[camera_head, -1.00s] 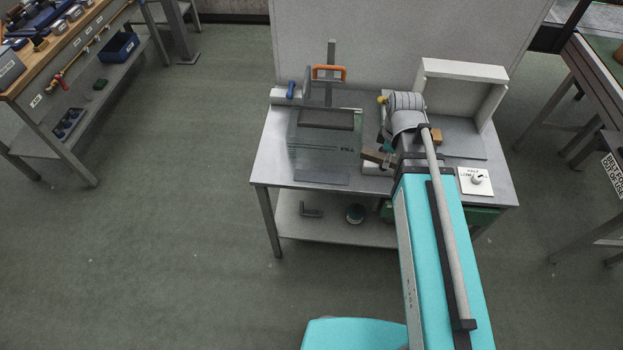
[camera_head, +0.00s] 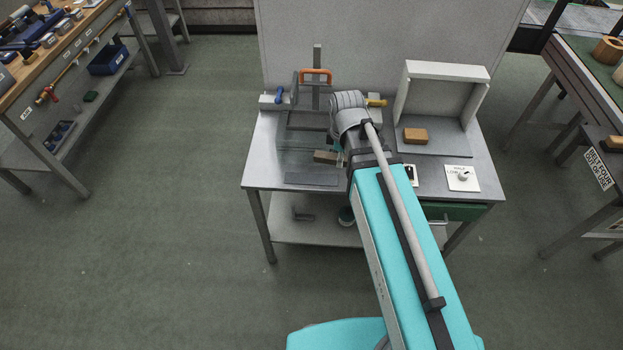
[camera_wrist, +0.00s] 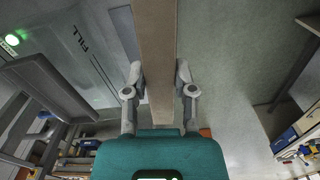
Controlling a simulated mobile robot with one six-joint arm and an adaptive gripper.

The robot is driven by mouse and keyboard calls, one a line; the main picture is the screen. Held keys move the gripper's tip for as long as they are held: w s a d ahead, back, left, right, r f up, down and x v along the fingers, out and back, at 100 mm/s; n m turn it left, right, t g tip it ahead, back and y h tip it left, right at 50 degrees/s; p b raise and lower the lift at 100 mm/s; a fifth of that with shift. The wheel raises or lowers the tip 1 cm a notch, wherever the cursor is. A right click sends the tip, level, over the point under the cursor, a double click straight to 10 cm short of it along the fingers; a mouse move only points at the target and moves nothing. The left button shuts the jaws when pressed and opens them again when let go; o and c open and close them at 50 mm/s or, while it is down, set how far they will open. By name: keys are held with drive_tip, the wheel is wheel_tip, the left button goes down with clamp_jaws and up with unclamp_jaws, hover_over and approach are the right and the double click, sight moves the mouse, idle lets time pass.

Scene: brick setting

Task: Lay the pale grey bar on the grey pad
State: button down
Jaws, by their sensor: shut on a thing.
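My gripper (camera_wrist: 158,82) is shut on a long, pale beige-grey bar (camera_wrist: 157,40), which runs up between its two fingers in the wrist view. In the head view the bar's near end (camera_head: 325,157) shows as a brownish block left of my wrist, above the table. My gripper is mostly hidden there behind my arm. The grey pad (camera_head: 311,179) is a dark flat rectangle near the table's front left edge. The bar is above and behind it in the picture; its exact height is unclear.
A clear box with a dark rim (camera_head: 305,121) stands behind the pad. A brown block (camera_head: 415,135) lies on a grey plate by a white frame (camera_head: 448,71) at right. A white dial panel (camera_head: 462,178) sits at the front right.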

drive_tip(key=shift+d, duration=0.1)
drive_tip(key=shift+s+f+b, duration=0.25)
drive_tip(key=shift+f+b, duration=0.3)
drive_tip(key=shift+b, duration=0.05)
drive_tip(key=s+a+f+n+b, duration=0.1)
drive_tip(key=s+a+f+b, duration=0.1)
drive_tip(key=f+b, duration=0.4)
drive_tip(key=shift+s+a+n, duration=0.3)
drive_tip(key=shift+s+a, duration=0.1)
drive_tip(key=shift+s, duration=0.2)
drive_tip(key=shift+w+f, duration=0.1)
drive_tip(key=b, duration=0.8)
hover_over(312, 181)
drive_tip(key=f, duration=0.8)
drive_tip(key=shift+s+d, duration=0.25)
drive_tip(key=shift+s, duration=0.15)
drive_tip(key=shift+w+a+f+b, duration=0.2)
drive_tip(key=shift+w+f+b, duration=0.25)
drive_tip(key=shift+b, duration=0.1)
